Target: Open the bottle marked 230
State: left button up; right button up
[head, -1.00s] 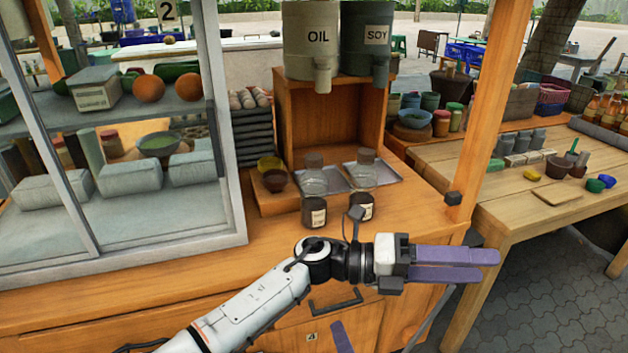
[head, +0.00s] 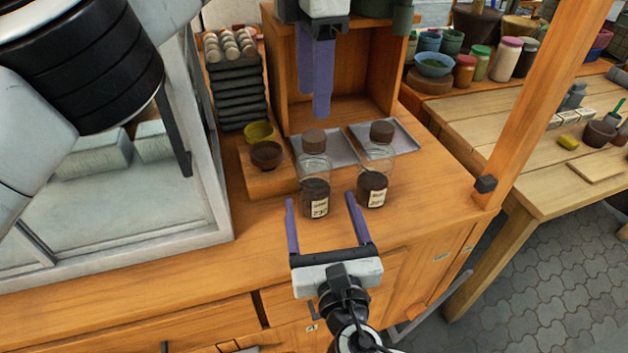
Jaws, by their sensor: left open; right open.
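Two clear glass bottles with brown caps and dark contents stand upright on the wooden counter. The left bottle (head: 315,175) has a small label that seems to read 230. The label on the right bottle (head: 376,165) is too small to read surely. My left gripper (head: 314,102) hangs above and behind the left bottle, fingers down, open and empty, its fingers partly overlapping in this view. My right gripper (head: 320,198) is open in front of the bottles, its fingers spread and pointing at the left bottle's lower part. It does not appear to hold the bottle.
Two metal trays (head: 338,150) lie behind the bottles. A yellow bowl (head: 259,132) and a brown bowl (head: 266,155) sit on a raised board at left. A glass display case stands left, and a wooden post (head: 540,100) rises at right. The counter right of the bottles is clear.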

aim_at(314, 179)
jog(key=w, duration=0.5)
jog(key=w+a, duration=0.1)
jog(key=w, duration=0.2)
jog(key=shift+a, duration=0.1)
